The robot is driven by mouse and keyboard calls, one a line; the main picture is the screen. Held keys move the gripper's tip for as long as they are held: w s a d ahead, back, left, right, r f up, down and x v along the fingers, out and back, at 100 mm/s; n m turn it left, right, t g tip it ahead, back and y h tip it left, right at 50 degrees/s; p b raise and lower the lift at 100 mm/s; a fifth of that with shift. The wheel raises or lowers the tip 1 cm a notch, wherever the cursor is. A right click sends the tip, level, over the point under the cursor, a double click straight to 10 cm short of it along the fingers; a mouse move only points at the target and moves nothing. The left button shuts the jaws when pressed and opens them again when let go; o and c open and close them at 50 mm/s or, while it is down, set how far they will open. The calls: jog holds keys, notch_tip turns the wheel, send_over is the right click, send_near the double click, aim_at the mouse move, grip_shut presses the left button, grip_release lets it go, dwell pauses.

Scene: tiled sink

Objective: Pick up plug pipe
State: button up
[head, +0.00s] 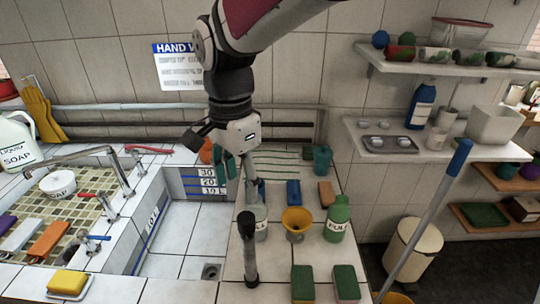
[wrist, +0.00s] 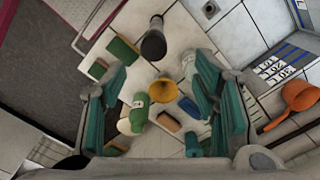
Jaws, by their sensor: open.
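The plug pipe (head: 250,255), a dark upright tube with a wider black top, stands on the white tiled counter near the front middle in the head view. In the wrist view the plug pipe (wrist: 153,42) shows at the upper middle, beyond the fingertips. My gripper (head: 236,182) hangs above the counter, behind and above the pipe, with its fingers pointing down. In the wrist view my gripper (wrist: 165,85) has its teal fingers spread wide, with nothing held between them. My fingers and the pipe are apart.
A yellow funnel (head: 296,222), a green bottle (head: 338,218) and a white bottle (head: 260,222) stand behind and right of the pipe. Green sponges (head: 303,283) lie to its right. The sunken basin (head: 190,230) is left. A blue-topped pole (head: 430,210) slants at right.

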aim_at(246, 217)
notch_tip(246, 217, down, 5)
jog(key=shift+d+f, duration=0.1)
jog(key=shift+f, duration=0.1)
jog(key=f, duration=0.2)
jog(key=f+p, duration=0.1)
jog(key=f, duration=0.1)
jog(key=shift+s+d, duration=0.2)
jog(key=shift+d, duration=0.2)
jog(key=shift+f, duration=0.6)
grip_shut()
